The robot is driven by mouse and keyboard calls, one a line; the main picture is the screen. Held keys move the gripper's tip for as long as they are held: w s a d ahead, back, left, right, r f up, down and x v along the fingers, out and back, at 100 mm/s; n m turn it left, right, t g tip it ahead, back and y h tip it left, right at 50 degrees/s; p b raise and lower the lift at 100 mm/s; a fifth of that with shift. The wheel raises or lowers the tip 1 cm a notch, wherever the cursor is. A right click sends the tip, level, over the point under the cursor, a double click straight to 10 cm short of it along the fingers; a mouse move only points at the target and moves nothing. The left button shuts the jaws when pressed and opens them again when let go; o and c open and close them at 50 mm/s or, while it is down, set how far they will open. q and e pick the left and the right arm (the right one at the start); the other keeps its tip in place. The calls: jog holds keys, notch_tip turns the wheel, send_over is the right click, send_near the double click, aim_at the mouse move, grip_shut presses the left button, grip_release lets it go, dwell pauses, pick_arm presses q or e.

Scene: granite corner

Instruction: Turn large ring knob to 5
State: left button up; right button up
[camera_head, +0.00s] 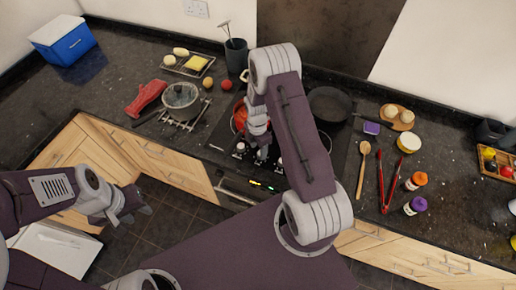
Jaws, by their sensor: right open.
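The stove (222,128) is set in the dark worktop at the centre, largely covered by my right arm. Small pale knobs show along its front edge, one at the left (240,149) and one farther right (279,163). I cannot tell which is the large ring knob, and its setting is too small to read. My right gripper (262,156) is open, pointing down at the front edge among the knobs; whether it touches one cannot be told. My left gripper (138,213) hangs away from the stove, over the floor at the lower left, its opening unclear.
A red pot (239,118) and a dark frying pan (329,104) stand on the stove. A wooden spoon (362,166), red tongs (389,188) and small jars (416,181) lie or stand to the right. An oven display (263,186) glows below.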

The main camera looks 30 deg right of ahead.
jog(key=shift+s+d+f, duration=0.2)
jog(key=shift+f, duration=0.2)
jog(key=shift+s+d+f, duration=0.15)
jog(key=shift+f, duration=0.2)
jog(key=shift+s, duration=0.35)
jog(key=shift+a, duration=0.1)
jog(key=shift+w+a, duration=0.1)
jog(key=shift+w, duration=0.15)
jog(key=c, duration=0.4)
jog(key=shift+w+f, duration=0.1)
jog(key=shift+w, duration=0.05)
jog(key=c, duration=0.5)
grip_shut()
pick_arm(q)
jog(key=shift+s+d+r, duration=0.25)
jog(key=shift+s+r, duration=0.2)
jog(key=shift+s, duration=0.1)
